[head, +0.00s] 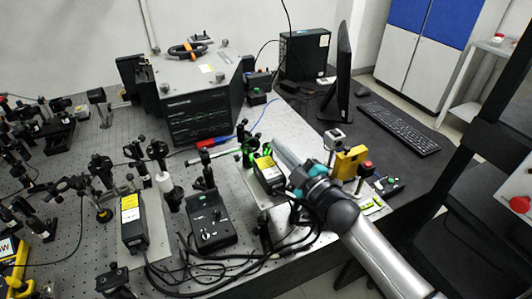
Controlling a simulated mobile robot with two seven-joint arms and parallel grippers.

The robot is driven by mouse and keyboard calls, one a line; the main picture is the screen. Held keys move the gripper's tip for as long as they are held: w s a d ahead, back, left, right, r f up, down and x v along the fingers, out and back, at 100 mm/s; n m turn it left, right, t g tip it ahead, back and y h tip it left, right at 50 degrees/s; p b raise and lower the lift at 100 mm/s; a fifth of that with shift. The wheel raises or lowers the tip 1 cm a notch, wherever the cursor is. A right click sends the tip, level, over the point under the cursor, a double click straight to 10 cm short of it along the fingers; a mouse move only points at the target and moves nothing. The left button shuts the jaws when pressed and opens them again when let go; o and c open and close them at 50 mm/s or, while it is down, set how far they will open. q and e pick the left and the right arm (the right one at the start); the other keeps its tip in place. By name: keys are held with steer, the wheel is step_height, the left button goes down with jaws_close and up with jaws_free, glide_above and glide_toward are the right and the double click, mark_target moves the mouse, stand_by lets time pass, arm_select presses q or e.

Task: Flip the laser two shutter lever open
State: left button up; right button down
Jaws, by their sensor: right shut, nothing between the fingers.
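My right gripper (279,146) reaches in from the lower right and is shut and empty. Its fingers are just to the right of a black laser box with a yellow label (268,172). Small posts with green light (249,157) stand just beyond that box. A second black laser box with a yellow label (132,222) stands farther left. I cannot tell which box is laser two. The shutter lever cannot be made out; it is too small or hidden by my gripper. I cannot tell whether the gripper touches anything. My left gripper is out of view.
A black control box (211,226) with cables lies between the laser boxes. A yellow block (349,162) and a red-topped button (366,168) stand right of my gripper. Many optics posts crowd the left. A monitor (341,75) and keyboard (400,127) are behind.

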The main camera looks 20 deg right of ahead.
steer(key=m, duration=0.1)
steer(key=d+m, duration=0.1)
steer(key=m, duration=0.2)
steer(key=shift+d+f+m+t+h, duration=0.3)
steer(key=shift+d+f+t+h, duration=0.05)
steer(key=shift+t+h, duration=0.05)
steer(key=shift+d+f, duration=0.2)
